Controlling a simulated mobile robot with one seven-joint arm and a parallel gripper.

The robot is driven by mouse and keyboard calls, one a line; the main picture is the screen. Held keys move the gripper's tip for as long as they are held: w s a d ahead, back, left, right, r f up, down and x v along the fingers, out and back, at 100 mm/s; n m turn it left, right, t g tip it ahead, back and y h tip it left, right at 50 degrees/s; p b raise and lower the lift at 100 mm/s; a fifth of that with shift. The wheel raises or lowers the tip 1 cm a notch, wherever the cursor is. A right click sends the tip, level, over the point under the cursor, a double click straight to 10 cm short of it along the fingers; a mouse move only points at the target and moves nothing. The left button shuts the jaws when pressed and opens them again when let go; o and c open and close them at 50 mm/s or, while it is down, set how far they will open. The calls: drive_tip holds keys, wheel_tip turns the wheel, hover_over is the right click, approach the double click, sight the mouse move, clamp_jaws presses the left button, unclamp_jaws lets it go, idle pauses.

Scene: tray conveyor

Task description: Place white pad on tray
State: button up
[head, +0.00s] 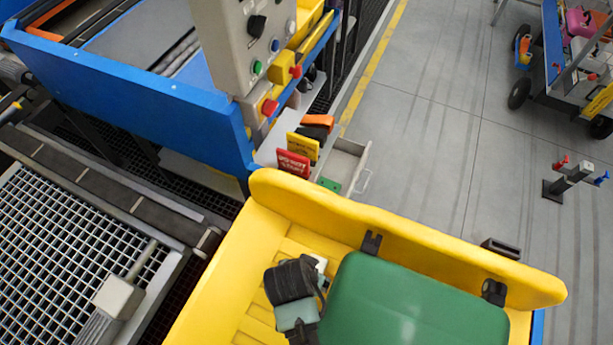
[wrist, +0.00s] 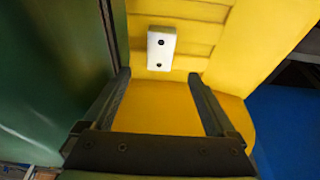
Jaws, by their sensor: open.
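A small white pad (wrist: 161,48) with two dark holes rests against a ribbed yellow surface (wrist: 165,108). In the head view, a small white bit of it (head: 321,264) shows beside my dark wrist, close to the green panel. My gripper (wrist: 158,76) is open. Its two dark fingers point towards the pad, which appears beyond the fingertips and between their lines, with nothing held. In the head view, my wrist hangs over the yellow structure and hides the fingers. I cannot tell which surface is the tray.
The green panel (head: 410,305) lies right of my wrist, inside the raised yellow rim (head: 400,234). A blue-framed machine with a control box (head: 245,45) stands behind. A grey open drawer (head: 348,160) sits beyond the rim. Metal grating (head: 60,260) is at left.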

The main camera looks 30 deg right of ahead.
drive_tip(key=shift+v, duration=1.2)
drive_tip(key=w+r+n+t, duration=0.2)
drive_tip(key=w+r+t, duration=0.4)
drive_tip(key=w+r, duration=0.85)
drive_tip(key=w+a+r+n+t, duration=0.15)
drive_tip(key=w+r+t, duration=0.25)
drive_tip(key=r, duration=0.8)
drive_tip(key=w+a+r+n+t, duration=0.15)
drive_tip(key=w+r+t, duration=0.25)
drive_tip(key=r, duration=0.8)
drive_tip(key=s+a+r+n+t, duration=0.1)
drive_tip(key=s+a+r+t, duration=0.1)
drive_tip(key=r, duration=0.9)
drive_tip(key=s+a+r+n+t+y, duration=0.1)
drive_tip(key=s+r+t, duration=0.4)
drive_tip(key=r, duration=0.6)
drive_tip(key=s+a+r+n+t+y, duration=0.1)
drive_tip(key=s+a+r+n+t, duration=0.2)
drive_tip(key=s+r, duration=0.3)
wheel_tip(320, 180, up, 6)
drive_tip(key=shift+s+a+f+t, duration=0.2)
drive_tip(key=shift+s+t, duration=0.2)
drive_tip(key=shift+t, duration=0.3)
drive_tip(key=shift+f, duration=0.1)
